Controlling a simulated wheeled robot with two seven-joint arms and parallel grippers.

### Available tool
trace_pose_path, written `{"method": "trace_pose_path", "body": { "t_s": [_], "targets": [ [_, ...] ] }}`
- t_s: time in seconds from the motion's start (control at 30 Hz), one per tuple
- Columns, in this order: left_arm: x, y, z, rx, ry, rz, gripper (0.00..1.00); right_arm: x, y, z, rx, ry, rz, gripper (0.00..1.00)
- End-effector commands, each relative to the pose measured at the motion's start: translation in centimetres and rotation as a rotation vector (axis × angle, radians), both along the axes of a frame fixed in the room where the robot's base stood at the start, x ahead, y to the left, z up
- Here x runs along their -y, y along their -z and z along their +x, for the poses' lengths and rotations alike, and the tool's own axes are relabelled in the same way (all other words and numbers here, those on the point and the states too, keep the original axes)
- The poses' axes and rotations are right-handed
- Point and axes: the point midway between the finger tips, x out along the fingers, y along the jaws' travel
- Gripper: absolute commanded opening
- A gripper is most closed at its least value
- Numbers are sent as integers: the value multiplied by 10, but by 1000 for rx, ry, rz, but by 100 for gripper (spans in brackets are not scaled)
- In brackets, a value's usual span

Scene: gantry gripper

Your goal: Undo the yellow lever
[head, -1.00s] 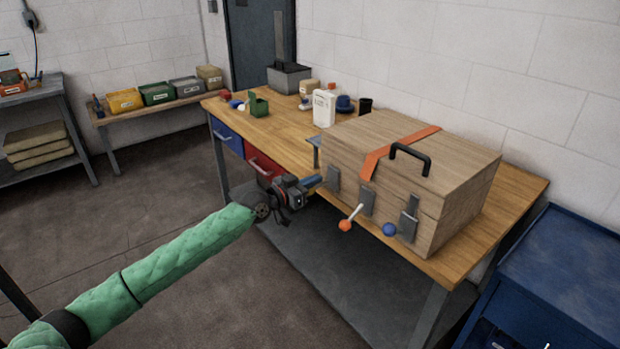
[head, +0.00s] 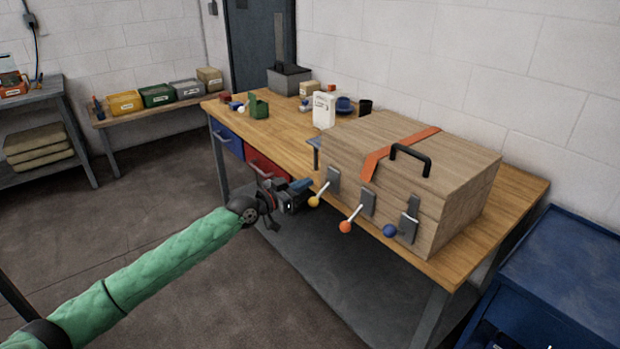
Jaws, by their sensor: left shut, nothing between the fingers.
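The yellow lever (head: 314,201) has a yellow ball knob on a pale rod. It sticks out, angled down and to the left, from the leftmost grey latch plate (head: 333,183) on the front of the wooden case (head: 440,205). My left gripper (head: 308,184) is shut and empty. It is just left of the yellow lever, its tips pointing right towards the latch; in this view I cannot tell whether they touch the lever. My right gripper is not in view.
The orange-knobbed lever (head: 346,226) juts from the middle latch, and the blue-knobbed lever (head: 390,230) is at the right latch. The case stands on a wooden workbench (head: 502,205). A blue cabinet (head: 560,270) is at the right. Floor in front is clear.

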Motion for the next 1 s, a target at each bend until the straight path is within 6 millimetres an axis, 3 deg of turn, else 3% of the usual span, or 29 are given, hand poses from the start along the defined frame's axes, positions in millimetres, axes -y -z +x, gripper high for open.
{"method": "trace_pose_path", "body": {
  "t_s": [0.43, 1.0],
  "targets": [
    [-42, 3, -31, 0, 0, 1, 0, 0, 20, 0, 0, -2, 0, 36],
    [-46, 1, -34, 0, 1, 0, 0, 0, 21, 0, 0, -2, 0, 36]
  ]
}}
